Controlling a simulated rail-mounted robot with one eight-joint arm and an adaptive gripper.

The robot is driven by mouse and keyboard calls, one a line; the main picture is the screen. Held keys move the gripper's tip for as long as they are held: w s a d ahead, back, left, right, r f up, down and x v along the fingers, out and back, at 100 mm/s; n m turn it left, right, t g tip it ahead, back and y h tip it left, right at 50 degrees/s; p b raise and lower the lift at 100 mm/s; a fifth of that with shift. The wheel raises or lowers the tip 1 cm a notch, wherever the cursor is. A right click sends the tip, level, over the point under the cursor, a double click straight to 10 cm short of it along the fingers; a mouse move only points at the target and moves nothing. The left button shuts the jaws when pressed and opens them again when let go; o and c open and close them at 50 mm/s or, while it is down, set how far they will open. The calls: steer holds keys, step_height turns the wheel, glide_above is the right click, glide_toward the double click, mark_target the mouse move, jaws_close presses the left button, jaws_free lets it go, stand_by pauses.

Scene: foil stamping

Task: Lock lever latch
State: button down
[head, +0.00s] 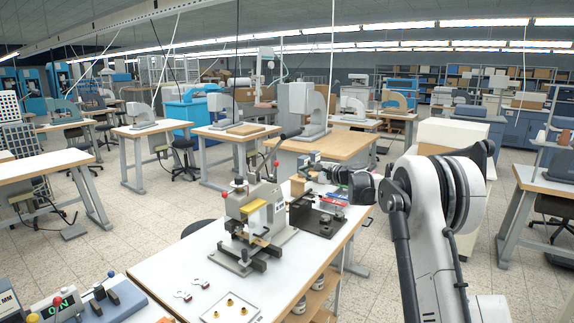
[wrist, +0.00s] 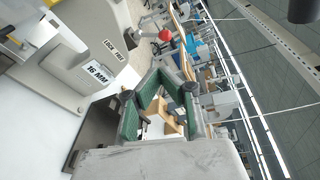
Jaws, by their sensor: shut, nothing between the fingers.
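The grey stamping machine (head: 262,208) stands on the white-topped bench in the middle of the head view. It has red ball knobs at its top, one of them on a thin lever (head: 276,164). In the wrist view a red knob (wrist: 165,35) shows beyond the grey machine body (wrist: 75,68), which bears a "16 MM" label and a smaller label that seems to begin with "LOCK". My gripper (wrist: 160,84), with green finger pads, is shut and empty, beside the machine and apart from the red knob.
A dark fixture (head: 318,221) sits on the bench right of the machine. A tray with small brass parts (head: 231,307) and two small clips lie at the front. A control box with buttons (head: 55,305) is at lower left. Other benches stand behind, with floor between.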

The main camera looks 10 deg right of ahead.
steer(key=shift+m+t, duration=0.4)
steer(key=shift+m, duration=0.2)
steer(key=w+d+f, duration=0.2)
steer(key=w+d, duration=0.1)
steer(key=shift+w, duration=0.1)
steer(key=w+a+p, duration=0.2)
steer(key=w+a, duration=0.5)
steer(key=a, duration=0.2)
steer(key=shift+r+p, duration=0.3)
steer(key=shift+r, duration=0.05)
steer(key=shift+a, duration=0.15)
